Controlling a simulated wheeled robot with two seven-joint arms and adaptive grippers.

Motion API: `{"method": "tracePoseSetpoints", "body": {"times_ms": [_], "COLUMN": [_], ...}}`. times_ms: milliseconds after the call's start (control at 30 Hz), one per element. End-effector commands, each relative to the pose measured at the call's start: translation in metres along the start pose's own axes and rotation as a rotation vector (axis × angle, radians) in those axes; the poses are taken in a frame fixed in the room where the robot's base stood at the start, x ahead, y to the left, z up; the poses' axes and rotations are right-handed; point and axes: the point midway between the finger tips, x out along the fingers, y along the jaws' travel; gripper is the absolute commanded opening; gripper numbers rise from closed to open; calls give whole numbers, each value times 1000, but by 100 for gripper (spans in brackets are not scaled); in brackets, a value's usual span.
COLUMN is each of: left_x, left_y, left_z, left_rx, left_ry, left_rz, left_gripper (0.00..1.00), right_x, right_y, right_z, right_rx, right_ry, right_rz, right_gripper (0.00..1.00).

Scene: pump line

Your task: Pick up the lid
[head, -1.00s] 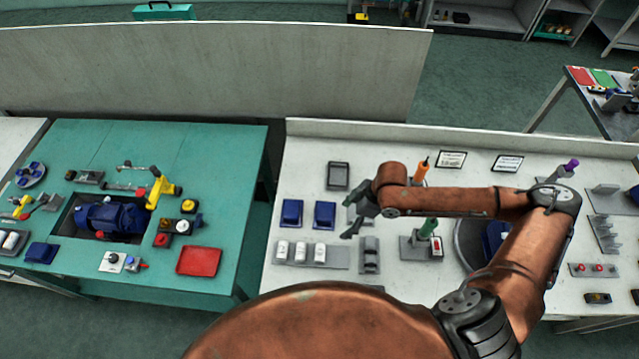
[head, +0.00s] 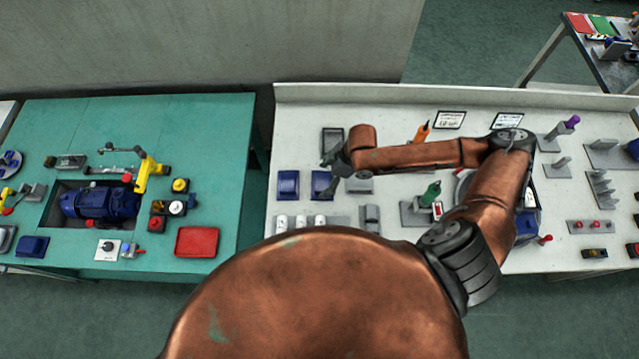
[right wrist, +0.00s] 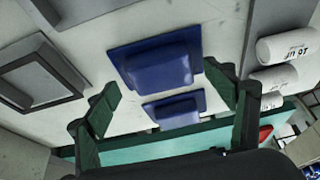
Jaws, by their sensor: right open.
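Two blue lids with flat flanges and raised blocks lie side by side on the white table: the left lid (head: 288,185) and the right lid (head: 319,186). Both show in the right wrist view, a nearer lid (right wrist: 158,68) and a farther lid (right wrist: 174,110). My right gripper (head: 327,177) is open and empty. In the head view it overlaps the right lid and partly hides it. In the right wrist view its fingers (right wrist: 160,88) are spread on either side of the lids, apparently without touching them. My left gripper is out of view.
A grey-framed tray (head: 332,139) lies behind the lids, and white cylinders (head: 300,221) sit in front. A green-handled tool (head: 431,194) stands to the right. The green table (head: 215,150) holds a blue motor (head: 100,203) and a red tray (head: 197,242).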

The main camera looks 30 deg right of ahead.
Motion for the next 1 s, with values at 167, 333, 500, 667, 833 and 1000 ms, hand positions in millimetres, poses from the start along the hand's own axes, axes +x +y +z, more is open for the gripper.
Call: {"method": "tracePoseSetpoints", "body": {"times_ms": [167,333,500,667,833,1000], "left_x": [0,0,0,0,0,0], "left_y": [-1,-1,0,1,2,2], "left_z": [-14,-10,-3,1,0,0], "left_rx": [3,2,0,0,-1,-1], "left_ry": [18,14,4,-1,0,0], "left_rz": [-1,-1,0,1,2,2], "left_gripper": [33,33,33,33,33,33], "right_x": [5,5,5,5,5,5], "right_y": [0,0,0,0,0,0], "right_z": [-1,-1,-2,-2,-2,-2], "right_rx": [-2,-4,-4,-5,-5,-5], "right_ry": [0,0,0,0,0,0], "right_rz": [1,0,0,0,-1,0], "right_gripper": [77,73,62,51,39,31]}}
